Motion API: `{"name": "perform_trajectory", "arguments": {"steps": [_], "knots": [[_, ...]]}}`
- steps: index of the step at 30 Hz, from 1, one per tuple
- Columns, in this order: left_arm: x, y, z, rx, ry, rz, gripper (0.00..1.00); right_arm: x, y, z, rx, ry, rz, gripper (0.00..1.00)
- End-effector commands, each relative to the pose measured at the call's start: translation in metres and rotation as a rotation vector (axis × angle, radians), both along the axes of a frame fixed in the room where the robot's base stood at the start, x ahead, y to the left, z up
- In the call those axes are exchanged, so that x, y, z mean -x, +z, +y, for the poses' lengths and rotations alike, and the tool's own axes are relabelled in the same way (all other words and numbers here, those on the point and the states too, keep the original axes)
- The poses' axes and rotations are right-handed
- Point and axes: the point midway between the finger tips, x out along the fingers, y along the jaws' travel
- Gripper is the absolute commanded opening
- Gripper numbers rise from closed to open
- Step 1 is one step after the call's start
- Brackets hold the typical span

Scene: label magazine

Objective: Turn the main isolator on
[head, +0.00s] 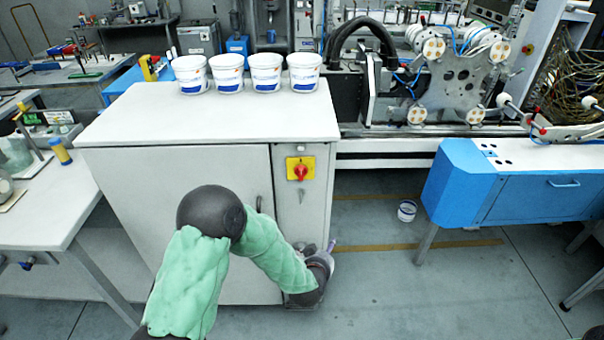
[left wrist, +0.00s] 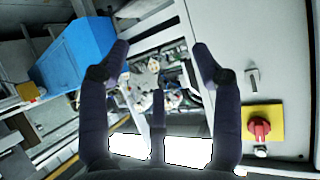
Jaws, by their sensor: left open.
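The main isolator is a red rotary knob (head: 300,172) on a yellow plate (head: 291,162), high on the narrow right panel of the grey cabinet. Its setting is too small to read. In the left wrist view the red knob (left wrist: 259,129) and yellow plate (left wrist: 276,110) are at the lower right, outside the fingers. My left gripper (head: 329,250) is low in front of the panel, below the knob and apart from it. In the head view it is mostly hidden behind my wrist. In the left wrist view its fingers (left wrist: 160,48) are spread and empty. My right gripper is not visible.
Several white tubs (head: 228,75) stand along the back of the cabinet top (head: 190,125). A handle (head: 258,203) and a small latch (head: 301,196) are near the knob. A blue bench (head: 470,190) stands right. A small tub (head: 407,211) is on the open floor between.

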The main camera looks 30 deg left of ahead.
Motion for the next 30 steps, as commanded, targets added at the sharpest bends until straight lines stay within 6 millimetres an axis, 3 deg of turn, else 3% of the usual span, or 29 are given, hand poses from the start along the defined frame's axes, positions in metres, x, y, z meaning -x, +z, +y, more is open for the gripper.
{"name": "perform_trajectory", "arguments": {"steps": [1,6,12,16,20,30], "knots": [[-0.007,0.025,0.011,-0.034,0.031,-0.063,0.65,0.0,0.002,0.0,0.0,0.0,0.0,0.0],[-0.017,0.096,0.046,-0.149,0.142,-0.248,0.65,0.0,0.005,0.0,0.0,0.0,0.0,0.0],[-0.012,0.155,0.074,-0.248,0.254,-0.393,0.65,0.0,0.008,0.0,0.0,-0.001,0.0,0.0],[-0.008,0.174,0.083,-0.28,0.294,-0.438,0.65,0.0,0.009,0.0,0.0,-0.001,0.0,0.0],[-0.009,0.179,0.088,-0.292,0.309,-0.452,0.65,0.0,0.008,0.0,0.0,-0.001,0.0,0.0],[-0.051,0.177,0.114,-0.292,0.31,-0.452,0.65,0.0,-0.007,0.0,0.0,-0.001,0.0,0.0]]}}
